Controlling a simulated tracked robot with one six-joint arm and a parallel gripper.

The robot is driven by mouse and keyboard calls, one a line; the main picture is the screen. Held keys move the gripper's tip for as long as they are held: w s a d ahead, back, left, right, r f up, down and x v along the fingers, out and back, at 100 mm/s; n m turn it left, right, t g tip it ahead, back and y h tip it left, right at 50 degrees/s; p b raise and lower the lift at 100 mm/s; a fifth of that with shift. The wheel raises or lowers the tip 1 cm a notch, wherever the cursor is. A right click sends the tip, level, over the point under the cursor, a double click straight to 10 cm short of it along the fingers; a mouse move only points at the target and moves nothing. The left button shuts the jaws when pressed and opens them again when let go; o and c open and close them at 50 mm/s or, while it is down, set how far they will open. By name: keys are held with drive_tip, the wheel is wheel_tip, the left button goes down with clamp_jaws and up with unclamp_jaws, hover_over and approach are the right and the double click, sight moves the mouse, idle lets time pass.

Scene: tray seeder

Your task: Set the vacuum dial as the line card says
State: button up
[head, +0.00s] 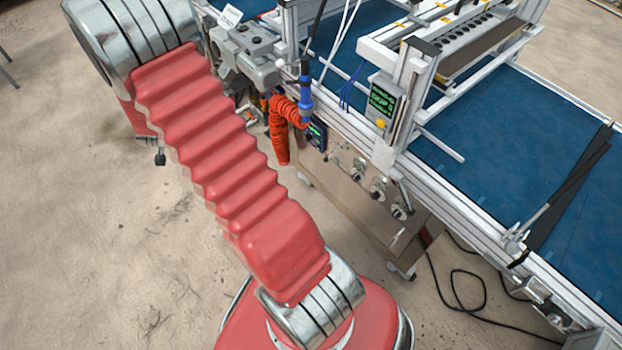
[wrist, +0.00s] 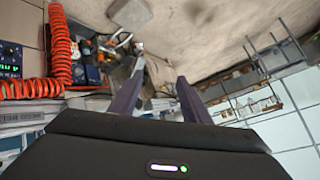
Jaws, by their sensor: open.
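Several round dials with silver knobs sit on the machine's front panel in the head view, among them an upper one (head: 358,165), a middle one (head: 378,187) and a lower one (head: 399,210). Their labels and settings are too small to read, so I cannot tell which is the vacuum dial. A small white card (head: 230,16) shows at the top left of the machine; its text is unreadable, and I cannot tell if it is the line card. My gripper (wrist: 160,75) shows in the wrist view with its two dark fingers apart and nothing between them. No dial is between the fingers.
An orange coiled hose (head: 279,130) hangs beside a dark display box (head: 317,136); both also show at left in the wrist view. A green-lit display (head: 382,101) stands above the dials. Blue belt (head: 475,150) runs behind. A black cable (head: 462,300) lies on the floor.

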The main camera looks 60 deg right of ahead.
drive_tip(key=s+d+f+m+g+h, duration=0.3)
drive_tip(key=s+d+f, duration=0.3)
drive_tip(key=d+f, duration=0.5)
drive_tip(key=m+g+h, duration=0.5)
drive_tip(key=g+h, duration=0.2)
drive_tip(key=g, duration=0.5)
approach(353, 179)
drive_tip(key=v, duration=0.6)
drive_tip(key=shift+s+d, duration=0.1)
drive_tip(key=shift+s+d, duration=0.1)
drive_tip(key=shift+d, duration=0.1)
drive_tip(key=shift+x, duration=6.7)
drive_tip(key=shift+r, duration=0.15)
drive_tip(key=c, duration=1)
